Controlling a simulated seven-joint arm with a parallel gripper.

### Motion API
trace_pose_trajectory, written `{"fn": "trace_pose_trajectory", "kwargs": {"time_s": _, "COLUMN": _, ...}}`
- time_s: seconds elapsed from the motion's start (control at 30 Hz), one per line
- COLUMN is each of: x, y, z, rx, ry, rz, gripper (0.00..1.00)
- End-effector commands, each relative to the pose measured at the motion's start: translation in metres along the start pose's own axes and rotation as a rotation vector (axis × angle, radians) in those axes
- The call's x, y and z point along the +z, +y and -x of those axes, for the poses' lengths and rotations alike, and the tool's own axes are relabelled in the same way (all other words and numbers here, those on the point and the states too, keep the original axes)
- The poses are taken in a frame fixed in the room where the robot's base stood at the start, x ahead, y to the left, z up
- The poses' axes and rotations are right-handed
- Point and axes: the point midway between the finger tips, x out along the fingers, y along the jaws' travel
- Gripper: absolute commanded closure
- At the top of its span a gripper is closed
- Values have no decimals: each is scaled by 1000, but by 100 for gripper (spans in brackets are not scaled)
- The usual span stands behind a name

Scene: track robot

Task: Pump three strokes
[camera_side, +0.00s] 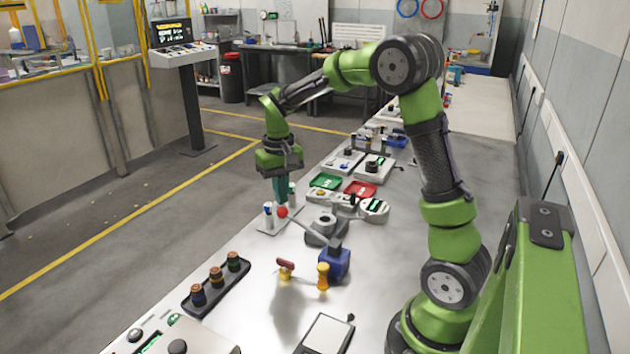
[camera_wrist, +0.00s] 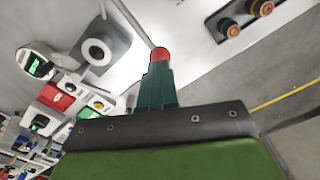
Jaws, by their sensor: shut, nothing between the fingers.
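The pump lever is a thin grey rod with a red ball knob (camera_side: 282,212) at its end. The rod runs from the knob down to the right, towards a blue block (camera_side: 335,263) on the table. My gripper (camera_side: 281,202) is shut and points down, its dark green fingertips right above the red knob. In the wrist view the red knob (camera_wrist: 160,54) shows just past the tips of my gripper (camera_wrist: 158,64), with the rod leading up and left. I cannot tell whether tips and knob touch. The blue block is out of the wrist view.
A grey device with a round ring (camera_side: 325,228) stands beside the rod. White cylinders (camera_side: 268,214) stand by the knob. A black tray (camera_side: 217,286) holds several dark pegs. A yellow peg (camera_side: 323,277) and a red-topped piece (camera_side: 285,267) are nearer the front. Red and green trays lie behind.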

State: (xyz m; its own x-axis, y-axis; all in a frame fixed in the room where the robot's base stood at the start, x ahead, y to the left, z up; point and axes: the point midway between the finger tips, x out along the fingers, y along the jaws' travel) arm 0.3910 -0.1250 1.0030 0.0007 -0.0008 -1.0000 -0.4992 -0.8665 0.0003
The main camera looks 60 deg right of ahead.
Motion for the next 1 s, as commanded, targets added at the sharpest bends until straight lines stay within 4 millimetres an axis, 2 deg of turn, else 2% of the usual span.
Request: {"fn": "trace_pose_trajectory", "kwargs": {"time_s": 1.0, "x": 1, "y": 0, "z": -42, "rx": 0, "ry": -5, "rz": -1, "gripper": 100}}
